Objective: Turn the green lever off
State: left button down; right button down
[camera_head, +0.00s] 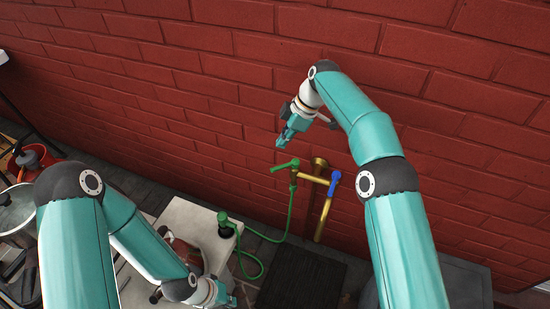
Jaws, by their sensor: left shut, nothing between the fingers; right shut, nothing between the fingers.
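The green lever (284,166) sits on top of a brass tap (311,179) by the red brick wall. It points to the left. A blue lever (334,183) stands on the tap's right side. My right gripper (283,142) is shut and empty, in the air above the green lever in the picture and apart from it. My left gripper (231,299) is low at the bottom of the view, shut, and partly hidden by its own arm.
A green hose (289,212) runs from the tap down to a green nozzle (226,224) on a pale surface (196,216). A dark mat (303,282) lies below the tap. A red pot (34,159) and a steel pot (14,206) stand at far left.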

aim_at(284, 167)
jog(key=w+a+f+m+t+h+b, duration=0.4)
jog(key=f+m, duration=0.4)
jog(key=m, duration=0.5)
jog(key=shift+g+y, duration=0.4)
jog(key=shift+y, duration=0.2)
jog(key=shift+s+d+b, duration=0.25)
jog(key=shift+s+b, duration=0.15)
jog(key=shift+s, duration=0.35)
jog(key=shift+s+d+b, duration=0.25)
jog(key=shift+s+b, duration=0.15)
jog(key=shift+s, duration=0.35)
jog(key=shift+s+d+b, duration=0.25)
jog(key=shift+s+b, duration=0.15)
jog(key=shift+s, duration=0.35)
